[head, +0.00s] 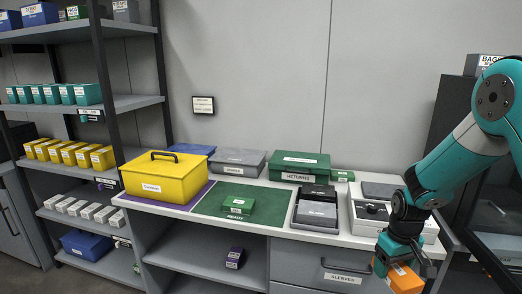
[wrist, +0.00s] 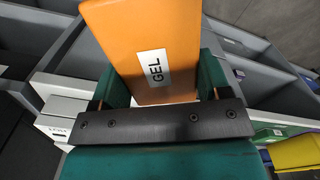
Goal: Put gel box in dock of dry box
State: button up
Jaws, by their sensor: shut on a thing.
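The orange gel box (head: 405,279) is in my gripper (head: 388,266), low at the right in front of the counter, beside the drawer marked SLEEVES. In the wrist view the gel box (wrist: 137,28) shows its white GEL label and sits between the two teal fingers of my gripper (wrist: 160,85). My gripper is shut on it. No label reading dry box can be made out. A dark cabinet with a glass front (head: 497,205) stands at the right edge, partly hidden behind my arm and cut off by the frame. No dock can be made out.
The counter holds a yellow case (head: 165,180), a green RETURNS box (head: 300,164), a grey box (head: 238,161), a green mat (head: 210,207) with a small green box (head: 238,205), a black tray (head: 317,225) and a white device (head: 368,212). Shelves (head: 130,103) stand at left.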

jog(key=s+a+f+m+b, duration=0.2)
jog(key=s+a+f, duration=0.1)
jog(key=s+f, duration=0.6)
notch_tip(320, 180, down, 2)
jog(key=shift+a+f+m, duration=0.1)
jog(key=shift+a+m, duration=0.05)
jog(key=shift+m, duration=0.15)
